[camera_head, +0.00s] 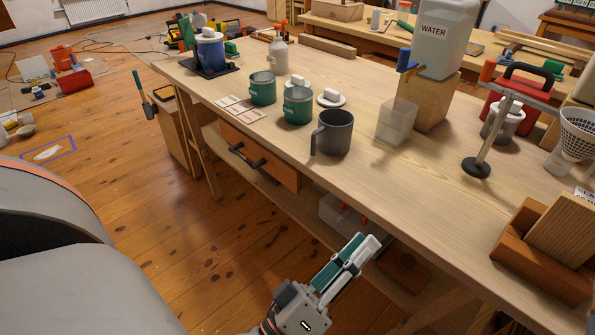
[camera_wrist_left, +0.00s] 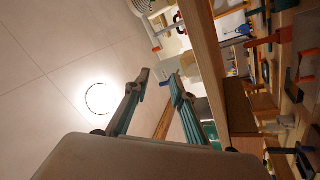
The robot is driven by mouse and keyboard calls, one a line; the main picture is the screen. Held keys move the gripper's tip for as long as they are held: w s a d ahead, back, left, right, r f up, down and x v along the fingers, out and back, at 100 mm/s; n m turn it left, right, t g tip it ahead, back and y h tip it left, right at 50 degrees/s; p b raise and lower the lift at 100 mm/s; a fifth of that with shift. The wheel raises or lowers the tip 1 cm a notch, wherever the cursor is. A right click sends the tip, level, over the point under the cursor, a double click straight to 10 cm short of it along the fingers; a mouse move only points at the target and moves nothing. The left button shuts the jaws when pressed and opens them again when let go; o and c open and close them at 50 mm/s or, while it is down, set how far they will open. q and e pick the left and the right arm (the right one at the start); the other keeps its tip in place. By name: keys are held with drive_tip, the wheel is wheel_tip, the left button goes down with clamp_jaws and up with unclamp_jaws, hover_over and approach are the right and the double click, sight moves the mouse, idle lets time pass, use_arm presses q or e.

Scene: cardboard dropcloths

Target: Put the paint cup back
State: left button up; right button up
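On the workbench (camera_head: 400,180) in the camera_head view stand two green cups (camera_head: 263,90) (camera_head: 297,107) with grey rims, and a dark grey mug (camera_head: 335,135) with a handle on its left side. All are upright. I cannot tell which one is the paint cup. My left gripper (camera_head: 368,243) is in front of the bench's near edge, below and apart from the cups. In the left wrist view its two fingers (camera_wrist_left: 160,85) are spread with nothing between them. My right gripper is not in view.
White lids (camera_head: 331,98) lie behind the cups. A clear container (camera_head: 397,122) and a water jug (camera_head: 445,35) on a wooden block stand to the right of the mug. A metal stand (camera_head: 476,167) is farther right. A drawer (camera_head: 258,157) sits below.

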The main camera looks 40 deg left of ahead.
use_arm(q)
drive_tip(key=s+f+m+g, duration=0.5)
drive_tip(key=s+f+m, duration=0.1)
drive_tip(key=f, duration=0.4)
drive_tip(key=s+a+f+m+g, duration=0.1)
drive_tip(key=s+f+m+g, duration=0.4)
drive_tip(key=f, duration=0.6)
drive_tip(key=s+m, duration=0.2)
drive_tip(key=s, duration=0.1)
drive_tip(key=shift+m+g+h, duration=0.3)
drive_tip(key=shift+g, duration=0.1)
drive_tip(key=shift+r, duration=0.1)
